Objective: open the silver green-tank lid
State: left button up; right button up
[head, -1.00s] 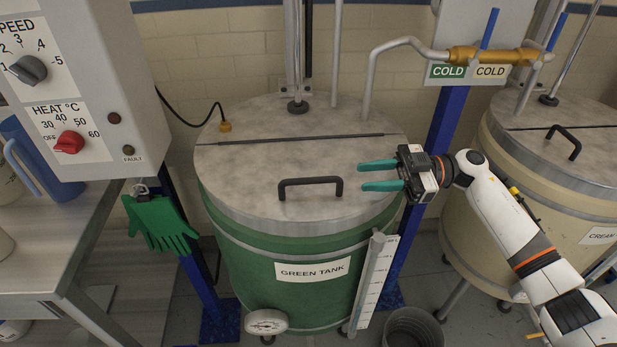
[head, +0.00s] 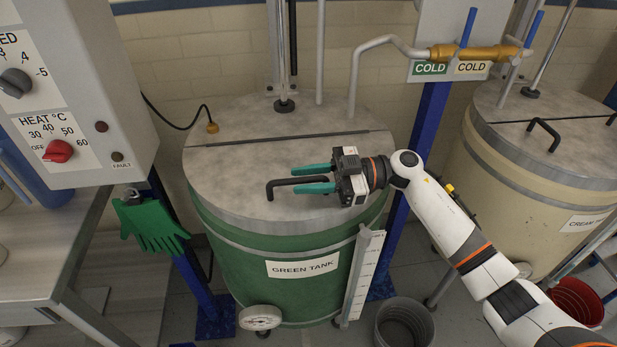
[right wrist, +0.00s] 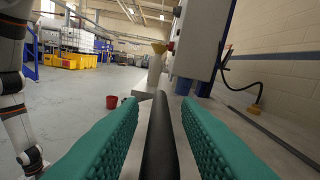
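The green tank (head: 300,290) stands in the middle of the head view, with its silver lid (head: 230,165) lying flat and closed on top. A black bar handle (head: 285,184) is fixed on the front half of the lid, and a dark hinge line crosses the lid behind it. My right gripper (head: 316,180) is open, with teal fingers on either side of the handle's right part. In the right wrist view the handle (right wrist: 160,140) runs lengthwise between the two spread fingers, with gaps on both sides. My left gripper is not in view.
A control box (head: 75,90) and a hanging green glove (head: 150,222) are left of the tank. A cream tank (head: 530,190) stands to the right. A pipe (head: 375,50) rises behind the lid, and a grey bin (head: 404,322) is on the floor.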

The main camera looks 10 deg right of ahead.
grip_shut()
